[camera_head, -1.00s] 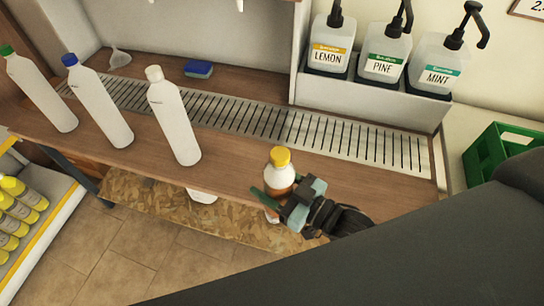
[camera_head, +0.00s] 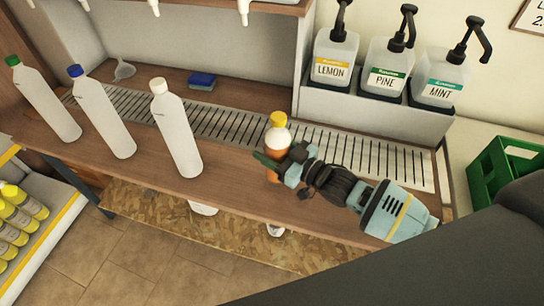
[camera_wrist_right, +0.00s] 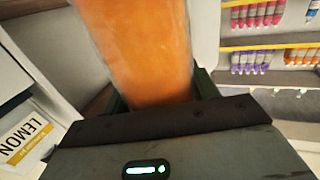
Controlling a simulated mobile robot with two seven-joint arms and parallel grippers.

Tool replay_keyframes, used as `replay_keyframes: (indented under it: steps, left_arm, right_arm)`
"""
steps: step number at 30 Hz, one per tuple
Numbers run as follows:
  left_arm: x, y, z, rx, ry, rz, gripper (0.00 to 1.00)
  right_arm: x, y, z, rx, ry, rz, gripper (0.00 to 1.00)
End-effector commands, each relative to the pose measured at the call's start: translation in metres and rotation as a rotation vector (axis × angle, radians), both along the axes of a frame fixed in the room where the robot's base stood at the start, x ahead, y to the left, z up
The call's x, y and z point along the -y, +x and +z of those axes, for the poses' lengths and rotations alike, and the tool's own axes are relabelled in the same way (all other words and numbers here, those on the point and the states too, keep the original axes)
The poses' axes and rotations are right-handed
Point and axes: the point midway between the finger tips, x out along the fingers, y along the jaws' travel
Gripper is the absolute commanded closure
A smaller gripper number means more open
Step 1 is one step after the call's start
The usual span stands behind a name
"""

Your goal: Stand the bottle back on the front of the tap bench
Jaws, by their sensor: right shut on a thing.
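The bottle (camera_head: 278,136) has a yellow cap, a clear white upper part and orange contents. It is upright in the head view, at the front part of the wooden tap bench (camera_head: 233,191). My right gripper (camera_head: 273,165) is shut around its body from the right. In the right wrist view the orange bottle (camera_wrist_right: 140,50) fills the space between the fingers. The bottle's base is hidden by the gripper, so I cannot tell whether it touches the bench. My left gripper is not in view.
Three white bottles with green, blue and white caps, the nearest white-capped one (camera_head: 178,135), stand left on the bench. A slotted drip grate (camera_head: 225,127) runs behind. Pump jugs, LEMON (camera_head: 331,70) among them, stand at back right. A blue sponge (camera_head: 201,81) and green crate (camera_head: 492,171) are also there.

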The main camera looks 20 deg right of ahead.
Motion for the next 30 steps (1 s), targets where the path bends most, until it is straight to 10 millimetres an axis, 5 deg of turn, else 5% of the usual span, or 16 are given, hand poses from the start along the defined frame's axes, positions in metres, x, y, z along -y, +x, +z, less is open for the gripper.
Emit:
replay_keyframes:
  steps: [9,23,24,28,30]
  left_arm:
    - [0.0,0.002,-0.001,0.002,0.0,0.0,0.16]
    - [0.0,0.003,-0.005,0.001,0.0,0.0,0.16]
    - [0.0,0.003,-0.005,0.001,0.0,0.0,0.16]
    - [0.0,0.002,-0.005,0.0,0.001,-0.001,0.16]
    - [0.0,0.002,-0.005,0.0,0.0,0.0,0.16]
  right_arm:
    - [-0.001,0.0,-0.03,0.004,0.002,0.0,0.78]
    - [-0.001,0.0,-0.037,0.005,0.002,0.001,0.78]
    - [0.0,0.0,-0.038,0.001,-0.001,0.0,0.37]
    - [0.0,0.0,-0.038,0.001,0.0,0.0,0.2]
    - [0.0,0.0,-0.038,0.001,0.0,0.0,0.19]
